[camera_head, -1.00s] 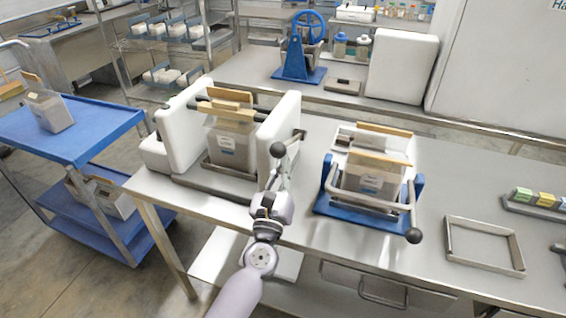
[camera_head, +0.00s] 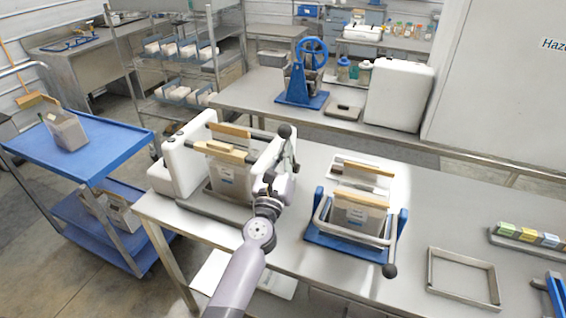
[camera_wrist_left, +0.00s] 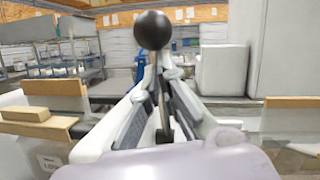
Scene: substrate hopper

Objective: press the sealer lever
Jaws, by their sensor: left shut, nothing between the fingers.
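The sealer (camera_head: 180,165), with white side blocks, stands at the left of the steel bench and holds a grey bag (camera_head: 228,184) with wooden strips on top. Its lever has a black ball knob (camera_head: 284,131) at its right side; the knob also shows large in the left wrist view (camera_wrist_left: 153,30). My left gripper (camera_head: 290,157) is shut, just in front of and below the knob, beside the sealer's right block, which it partly hides. In the wrist view its fingertips (camera_wrist_left: 152,62) meet close to the dark lever rod; I cannot tell if they touch it. My right gripper is out of view.
A blue-based frame (camera_head: 350,243) with another bag and a black-knobbed handle stands to the right. An empty metal frame (camera_head: 462,276) lies farther right. A blue cart (camera_head: 100,140) stands left. The blue-wheeled machine (camera_head: 303,88) is on the rear bench.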

